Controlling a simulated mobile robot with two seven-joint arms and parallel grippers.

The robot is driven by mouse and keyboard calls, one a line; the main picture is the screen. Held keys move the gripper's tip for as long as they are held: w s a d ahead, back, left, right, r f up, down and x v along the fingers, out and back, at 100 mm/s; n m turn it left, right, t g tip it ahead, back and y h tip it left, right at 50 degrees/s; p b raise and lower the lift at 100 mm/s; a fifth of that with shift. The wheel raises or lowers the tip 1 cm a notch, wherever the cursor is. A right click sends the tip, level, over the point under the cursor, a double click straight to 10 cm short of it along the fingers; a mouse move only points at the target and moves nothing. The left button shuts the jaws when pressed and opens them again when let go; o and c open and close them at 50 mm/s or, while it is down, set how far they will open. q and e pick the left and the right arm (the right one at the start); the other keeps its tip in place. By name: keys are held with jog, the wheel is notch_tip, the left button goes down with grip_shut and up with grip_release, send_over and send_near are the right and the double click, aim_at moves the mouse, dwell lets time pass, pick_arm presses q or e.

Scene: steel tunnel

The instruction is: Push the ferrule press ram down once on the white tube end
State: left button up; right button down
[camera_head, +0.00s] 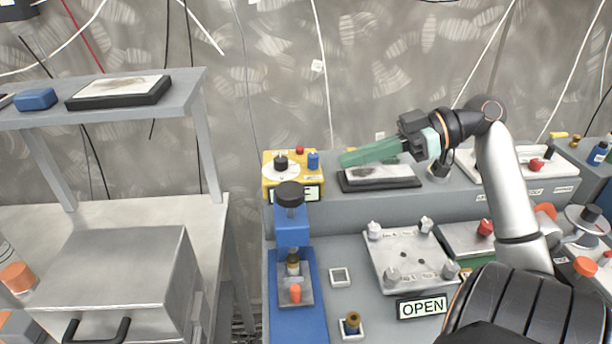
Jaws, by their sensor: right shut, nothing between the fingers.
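The blue ferrule press (291,232) stands at the left end of the grey bench. Its ram has a round black knob (289,194) on top, standing above the blue head. A dark and brass-coloured piece (293,263) and an orange piece (296,293) are below the head. I cannot make out a white tube end there. My right gripper (343,159) has green fingers and is shut and empty. It points left above the back ledge, up and right of the knob and apart from it. My left gripper is out of view.
A yellow box (290,172) with knobs stands behind the press. Right of the press are a light plate with corner posts (408,256) and an OPEN sign (422,307). A dark-framed panel (380,176) lies under my right gripper. A metal case (120,275) is on the left table.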

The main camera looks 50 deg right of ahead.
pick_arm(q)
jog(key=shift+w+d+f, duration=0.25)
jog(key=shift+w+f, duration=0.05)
pick_arm(e)
jog(key=r, duration=0.2)
jog(key=s+r+n+y, duration=0.1)
jog(key=shift+d, duration=0.4)
jog(key=shift+w+a, duration=0.1)
send_over(304, 188)
notch_tip(304, 188, down, 2)
jog(key=shift+a+f+p, duration=0.1)
jog(key=shift+f+p, duration=0.1)
jog(key=shift+p, duration=0.1)
notch_tip(304, 188, down, 3)
jog(key=shift+r, duration=0.15)
jog(key=shift+f, duration=0.55)
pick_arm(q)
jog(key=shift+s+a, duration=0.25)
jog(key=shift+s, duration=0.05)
pick_arm(e)
jog(key=shift+f, duration=0.1)
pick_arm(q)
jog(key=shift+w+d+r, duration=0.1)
pick_arm(e)
jog(key=shift+f, duration=0.1)
